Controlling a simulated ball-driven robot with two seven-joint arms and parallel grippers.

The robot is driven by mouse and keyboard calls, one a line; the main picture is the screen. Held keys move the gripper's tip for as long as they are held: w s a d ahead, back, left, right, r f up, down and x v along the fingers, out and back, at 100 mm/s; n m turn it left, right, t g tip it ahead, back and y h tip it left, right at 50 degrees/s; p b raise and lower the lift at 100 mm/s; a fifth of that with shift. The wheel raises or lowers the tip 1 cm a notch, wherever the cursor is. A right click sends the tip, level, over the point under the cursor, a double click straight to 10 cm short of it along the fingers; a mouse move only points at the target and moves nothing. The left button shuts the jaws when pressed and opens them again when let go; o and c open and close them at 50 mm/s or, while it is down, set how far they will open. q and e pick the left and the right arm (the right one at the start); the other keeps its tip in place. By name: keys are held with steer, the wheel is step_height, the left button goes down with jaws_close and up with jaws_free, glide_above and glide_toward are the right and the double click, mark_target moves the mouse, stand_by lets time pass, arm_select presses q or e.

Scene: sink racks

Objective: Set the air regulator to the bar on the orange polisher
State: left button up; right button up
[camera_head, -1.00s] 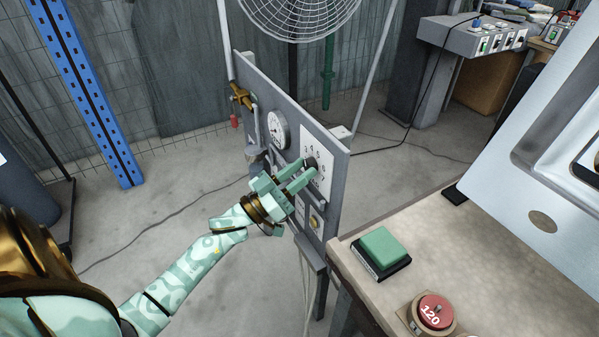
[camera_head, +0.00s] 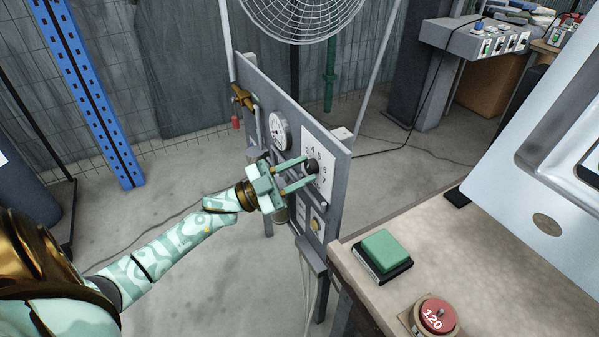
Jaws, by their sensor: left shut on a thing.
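The air regulator is a dark round knob (camera_head: 312,166) on a white dial plate (camera_head: 326,152) with printed numbers, of which 4, 5, 6 and 7 show. It is mounted on a grey upright panel (camera_head: 290,105). My left gripper (camera_head: 308,170) is at the knob, with its two mint-green fingers closed around it. The fingers hide part of the knob and the lower left of the dial, so its pointer cannot be read. My right gripper is not in view.
A round pressure gauge (camera_head: 279,131) and a brass valve (camera_head: 243,96) are on the same panel, with a yellow button (camera_head: 315,224) lower down. A metal sink (camera_head: 500,165) stands at the right.

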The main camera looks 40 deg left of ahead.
arm_select(q)
steer(key=shift+m, duration=0.3)
steer(key=o, duration=1)
steer(key=shift+a, duration=0.1)
steer(key=p+v, duration=0.1)
steer(key=v, duration=1.5)
steer(key=shift+s+a, duration=0.1)
steer(key=shift+s, duration=0.05)
